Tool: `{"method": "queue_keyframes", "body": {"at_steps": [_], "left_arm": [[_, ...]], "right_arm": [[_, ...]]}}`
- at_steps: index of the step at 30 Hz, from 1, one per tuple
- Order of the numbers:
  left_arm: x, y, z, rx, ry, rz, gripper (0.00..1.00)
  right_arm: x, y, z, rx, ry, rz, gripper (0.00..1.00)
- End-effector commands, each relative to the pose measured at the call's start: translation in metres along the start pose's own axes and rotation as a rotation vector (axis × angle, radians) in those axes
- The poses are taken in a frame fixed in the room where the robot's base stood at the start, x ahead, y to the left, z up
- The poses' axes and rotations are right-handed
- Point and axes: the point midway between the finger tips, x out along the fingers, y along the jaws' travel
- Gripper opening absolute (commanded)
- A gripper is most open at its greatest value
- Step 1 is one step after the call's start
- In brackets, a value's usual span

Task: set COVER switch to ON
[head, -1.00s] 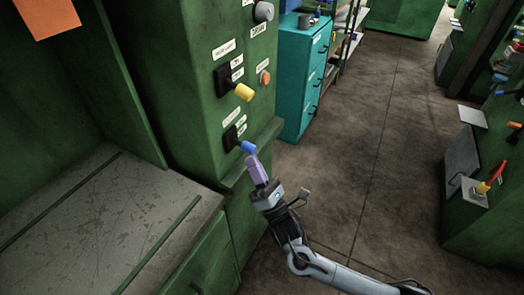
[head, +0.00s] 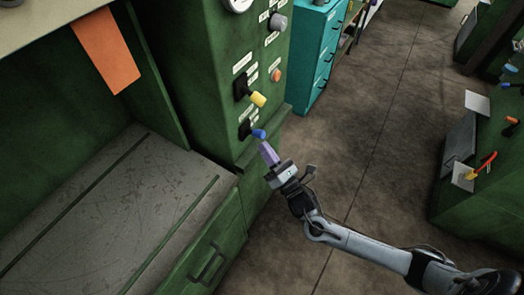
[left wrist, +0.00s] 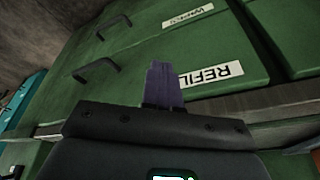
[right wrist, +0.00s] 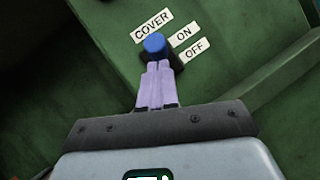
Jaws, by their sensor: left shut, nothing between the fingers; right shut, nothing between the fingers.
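The COVER switch has a blue-tipped lever (head: 259,134) on a dark base, low on the green cabinet's panel. In the right wrist view the blue tip (right wrist: 155,43) sits below the COVER label (right wrist: 151,25), left of the ON label (right wrist: 183,34) and OFF label (right wrist: 195,48). I cannot tell which position the lever is in. My right gripper (head: 266,149) is shut and empty, its purple fingertips just below the blue tip; whether they touch is unclear. My left gripper (left wrist: 163,68) shows only in the left wrist view, shut and empty, before green drawers.
A yellow-tipped lever (head: 257,99) and an orange button (head: 276,75) are above on the same panel. A grey worktop (head: 90,225) lies to the left. A teal cabinet (head: 315,55) stands behind.

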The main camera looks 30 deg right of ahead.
Motion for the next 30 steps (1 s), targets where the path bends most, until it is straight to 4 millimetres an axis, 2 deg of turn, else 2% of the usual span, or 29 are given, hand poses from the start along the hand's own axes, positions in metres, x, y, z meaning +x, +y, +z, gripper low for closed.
{"method": "queue_keyframes", "body": {"at_steps": [8,15,21,30], "left_arm": [[0.010,0.001,0.003,0.000,0.003,0.000,0.00],[0.000,0.000,0.000,-0.001,0.005,0.000,0.00],[-0.002,0.000,-0.001,0.000,0.005,0.000,0.00],[-0.003,0.000,-0.001,0.000,0.004,0.000,0.00]], "right_arm": [[-0.024,-0.004,-0.029,0.002,0.005,0.001,0.00],[-0.071,-0.002,-0.023,0.001,0.007,0.001,0.00],[-0.102,-0.001,-0.021,0.001,0.004,0.002,0.00],[-0.121,-0.001,-0.020,0.000,0.002,0.003,0.00]]}}
